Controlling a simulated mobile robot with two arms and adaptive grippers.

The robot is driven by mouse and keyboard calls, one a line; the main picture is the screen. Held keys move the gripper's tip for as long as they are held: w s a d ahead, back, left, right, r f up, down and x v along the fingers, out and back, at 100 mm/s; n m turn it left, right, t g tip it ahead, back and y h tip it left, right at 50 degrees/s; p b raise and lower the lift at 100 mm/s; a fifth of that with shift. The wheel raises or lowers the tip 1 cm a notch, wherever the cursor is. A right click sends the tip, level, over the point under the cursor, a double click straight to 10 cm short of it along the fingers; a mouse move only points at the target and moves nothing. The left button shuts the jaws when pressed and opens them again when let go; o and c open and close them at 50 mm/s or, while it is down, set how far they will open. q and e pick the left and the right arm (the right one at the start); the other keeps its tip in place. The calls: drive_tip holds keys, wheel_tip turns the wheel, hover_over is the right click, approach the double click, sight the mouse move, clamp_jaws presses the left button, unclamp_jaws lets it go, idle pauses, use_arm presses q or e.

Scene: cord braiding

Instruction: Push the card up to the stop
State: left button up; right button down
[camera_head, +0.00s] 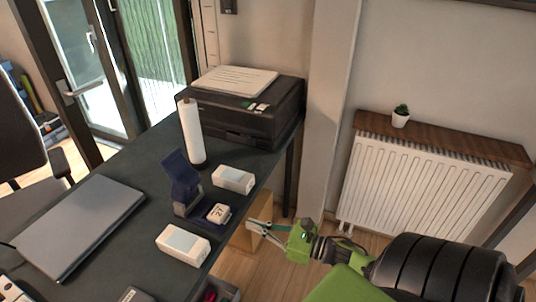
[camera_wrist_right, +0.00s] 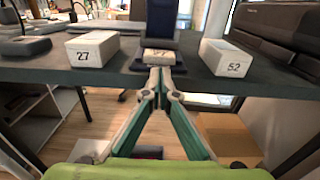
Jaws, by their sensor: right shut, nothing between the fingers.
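A small pale card (camera_head: 218,212) marked 27 lies on the flat base of a dark blue holder (camera_head: 182,178), whose upright back plate stands behind it like a stop. A gap of bare blue base shows between card and plate in the head view. In the right wrist view the card (camera_wrist_right: 158,55) is straight ahead, before the blue plate (camera_wrist_right: 162,18). My right gripper (camera_head: 252,224) is shut and empty at the table edge, its tips pointing at the card. In the wrist view the tips (camera_wrist_right: 158,72) appear just below the card; I cannot tell whether they touch. My left gripper is not in view.
White boxes flank the holder: one marked 27 (camera_wrist_right: 95,48), one marked 52 (camera_wrist_right: 228,57). A white roll (camera_head: 190,132) and a black printer (camera_head: 243,112) stand behind. A closed laptop (camera_head: 82,225) lies at left. A radiator (camera_head: 425,185) is at right.

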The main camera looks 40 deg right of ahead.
sight(225, 214)
drive_tip(key=x, duration=0.7)
drive_tip(key=shift+b, duration=0.35)
drive_tip(key=shift+b+x, duration=0.55)
drive_tip(key=shift+x, duration=0.3)
drive_tip(key=v, duration=1.2)
